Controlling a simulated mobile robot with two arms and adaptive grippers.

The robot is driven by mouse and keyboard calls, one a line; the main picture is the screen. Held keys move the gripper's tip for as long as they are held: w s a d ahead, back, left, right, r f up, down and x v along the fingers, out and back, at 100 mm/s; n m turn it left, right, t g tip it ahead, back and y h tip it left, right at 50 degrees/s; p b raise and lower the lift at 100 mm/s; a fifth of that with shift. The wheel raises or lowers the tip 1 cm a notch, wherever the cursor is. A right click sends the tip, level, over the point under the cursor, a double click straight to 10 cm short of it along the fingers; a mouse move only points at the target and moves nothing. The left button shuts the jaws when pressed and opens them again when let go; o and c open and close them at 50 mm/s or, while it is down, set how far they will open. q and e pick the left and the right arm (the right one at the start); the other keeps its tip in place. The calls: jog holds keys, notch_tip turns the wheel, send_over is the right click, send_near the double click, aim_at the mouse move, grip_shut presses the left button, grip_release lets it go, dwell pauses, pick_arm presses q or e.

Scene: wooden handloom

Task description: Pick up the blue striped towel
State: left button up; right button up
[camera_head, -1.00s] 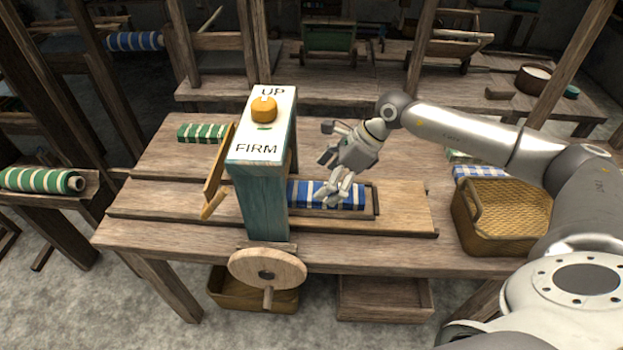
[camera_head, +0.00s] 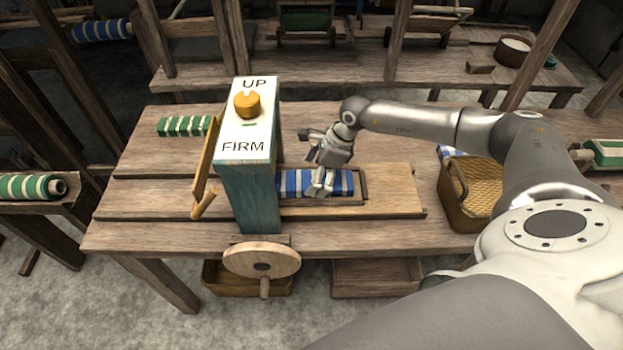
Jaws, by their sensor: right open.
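The blue and white striped towel (camera_head: 341,184) lies in a shallow wooden tray (camera_head: 365,184) on the table, just right of the teal post. Its left end meets the post. My right gripper (camera_head: 320,191) is over the towel with its fingers pointing down at its middle. The fingers are open. They overlap the towel in the picture, and I cannot tell whether they touch it. My left gripper is not in view.
The teal post (camera_head: 250,195) with its UP/FIRM top, orange knob (camera_head: 247,103) and wooden wheel (camera_head: 262,261) stands close left of the gripper. A green striped towel (camera_head: 185,126) lies behind left. A wicker basket (camera_head: 448,203) stands at right. The tabletop in front of the tray is clear.

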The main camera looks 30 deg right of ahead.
jog(key=shift+w+a+f, duration=0.1)
jog(key=shift+a+f, duration=0.1)
jog(key=shift+f, duration=0.35)
jog(key=c, duration=1.1)
jog(key=shift+c, duration=0.2)
jog(key=shift+r, duration=0.15)
